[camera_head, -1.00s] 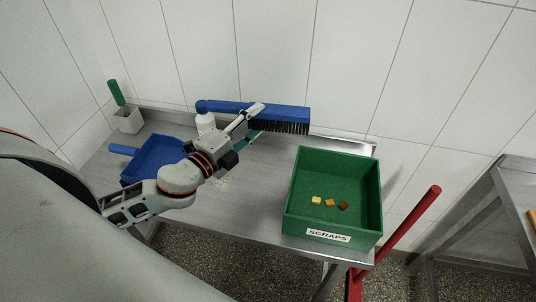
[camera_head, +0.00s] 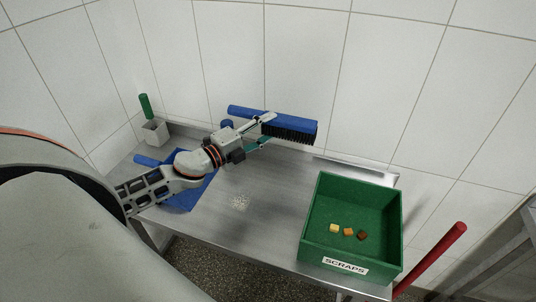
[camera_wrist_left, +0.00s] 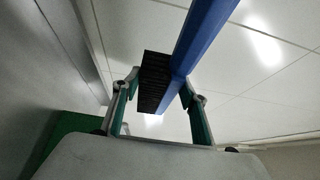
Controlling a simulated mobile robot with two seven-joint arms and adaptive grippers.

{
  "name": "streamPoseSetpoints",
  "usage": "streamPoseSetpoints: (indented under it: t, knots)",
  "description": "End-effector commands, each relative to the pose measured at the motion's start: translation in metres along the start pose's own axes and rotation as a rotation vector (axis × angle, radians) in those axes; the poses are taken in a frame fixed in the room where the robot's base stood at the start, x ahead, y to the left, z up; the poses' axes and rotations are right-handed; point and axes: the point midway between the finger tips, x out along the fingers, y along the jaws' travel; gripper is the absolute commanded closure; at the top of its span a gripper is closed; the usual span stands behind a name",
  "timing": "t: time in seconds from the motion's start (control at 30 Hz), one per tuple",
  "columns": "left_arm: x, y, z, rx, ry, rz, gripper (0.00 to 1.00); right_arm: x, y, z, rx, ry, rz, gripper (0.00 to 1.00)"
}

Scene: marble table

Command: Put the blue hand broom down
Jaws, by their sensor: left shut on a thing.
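The blue hand broom (camera_head: 290,122) has a long blue body and dark bristles pointing down. My left gripper (camera_head: 266,132) is shut on it and holds it near the back wall, roughly level. It seems raised above the table, but the exact gap is unclear. In the left wrist view the blue broom (camera_wrist_left: 203,38) slants up to the right, with its dark bristles between the fingers of my left gripper (camera_wrist_left: 160,102). My right gripper is in neither view.
The metal table (camera_head: 262,222) has free room in the middle, with pale crumbs (camera_head: 240,202). A green SCRAPS bin (camera_head: 312,245) with small pieces stands right. A blue dustpan (camera_head: 199,192) lies under my arm.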

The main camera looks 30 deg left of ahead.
Motion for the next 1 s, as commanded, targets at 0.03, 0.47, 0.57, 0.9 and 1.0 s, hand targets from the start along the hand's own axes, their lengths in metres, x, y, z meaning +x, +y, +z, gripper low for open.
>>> streamPoseSetpoints:
  t: [0.03,0.47,0.57,0.9,1.0]
  knots:
    - [0.0,0.01,0.0,-0.008,-0.004,-0.001,0.77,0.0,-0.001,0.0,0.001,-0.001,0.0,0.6]
    - [-0.001,0.064,0.0,-0.001,0.0,-0.002,0.77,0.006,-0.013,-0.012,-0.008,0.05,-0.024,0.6]
    - [-0.001,0.074,0.0,-0.002,-0.002,-0.001,0.77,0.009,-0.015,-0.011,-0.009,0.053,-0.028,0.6]
    - [-0.002,0.099,0.0,0.001,0.0,-0.002,0.77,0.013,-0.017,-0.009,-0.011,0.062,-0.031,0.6]
    - [-0.002,0.098,0.0,0.001,0.0,-0.002,0.77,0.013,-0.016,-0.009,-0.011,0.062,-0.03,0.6]
